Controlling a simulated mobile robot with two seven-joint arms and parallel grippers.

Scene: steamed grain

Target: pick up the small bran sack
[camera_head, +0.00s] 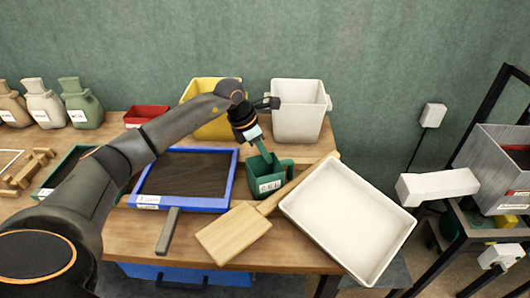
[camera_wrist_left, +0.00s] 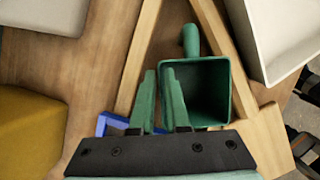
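Three small sacks stand at the far left in the head view: a brown one (camera_head: 12,105), a whitish one (camera_head: 43,104) and a green one (camera_head: 80,103). Their labels are too small to read, so I cannot tell which is the bran sack. My left gripper (camera_head: 266,158) points down at the green measuring cup (camera_head: 267,184), far to the right of the sacks. In the left wrist view its two green fingers (camera_wrist_left: 162,100) are a little apart with nothing between them, next to the cup's left wall (camera_wrist_left: 183,100). Whether they touch it is unclear. My right gripper is out of view.
A yellow bin (camera_head: 205,92) and a white bin (camera_head: 298,110) stand at the back. A blue-rimmed tray (camera_head: 235,170), a wooden paddle (camera_head: 232,234) and a large white tray (camera_head: 345,220) crowd the table. A red tray (camera_head: 146,115) lies near the sacks.

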